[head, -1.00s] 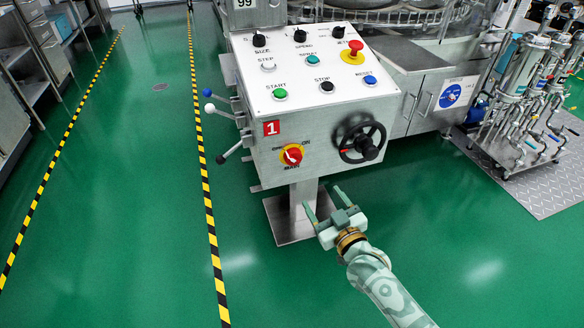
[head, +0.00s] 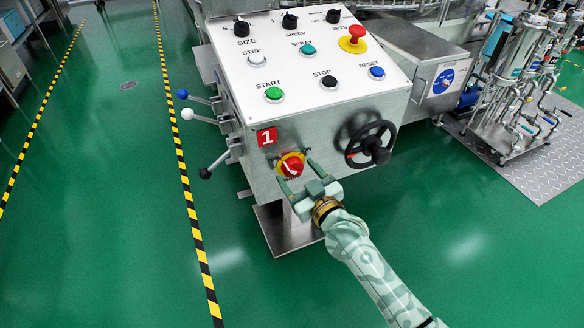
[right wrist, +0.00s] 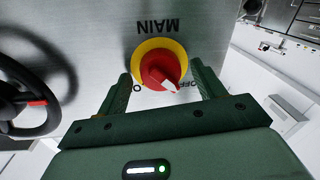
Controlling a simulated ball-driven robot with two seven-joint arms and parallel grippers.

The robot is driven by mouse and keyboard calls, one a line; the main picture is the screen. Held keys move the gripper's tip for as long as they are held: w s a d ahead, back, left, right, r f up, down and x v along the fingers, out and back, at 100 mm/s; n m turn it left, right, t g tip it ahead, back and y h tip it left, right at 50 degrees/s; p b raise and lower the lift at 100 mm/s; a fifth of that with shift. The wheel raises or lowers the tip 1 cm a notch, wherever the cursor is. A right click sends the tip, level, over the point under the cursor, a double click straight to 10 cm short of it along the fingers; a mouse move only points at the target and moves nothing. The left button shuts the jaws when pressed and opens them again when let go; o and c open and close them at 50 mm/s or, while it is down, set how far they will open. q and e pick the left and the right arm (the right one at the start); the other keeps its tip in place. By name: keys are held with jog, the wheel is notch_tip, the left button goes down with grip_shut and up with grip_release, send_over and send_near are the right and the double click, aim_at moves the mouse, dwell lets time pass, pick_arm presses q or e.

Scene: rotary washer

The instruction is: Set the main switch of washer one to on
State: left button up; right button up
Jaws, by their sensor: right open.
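The main switch is a red knob on a yellow ring (head: 291,166), low on the front of the washer's control box, right of the red "1" label (head: 267,137). In the right wrist view the knob (right wrist: 158,72) shows upside down, with MAIN printed above it. Its white pointer is turned to the lower right, toward the OFF mark. My right gripper (head: 297,171) is open in front of the switch, with one finger on each side of the knob in the picture. The knob appears clear of both fingers. The ON mark is partly hidden by a finger. My left gripper is not in view.
A black handwheel (head: 370,145) sits right of the switch, and it shows at the left of the right wrist view (right wrist: 25,105). Levers with ball ends (head: 188,114) stick out at the box's left. Buttons and a red emergency stop (head: 356,35) are on top.

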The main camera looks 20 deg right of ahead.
jog(key=shift+w, duration=0.2)
jog(key=c, duration=1)
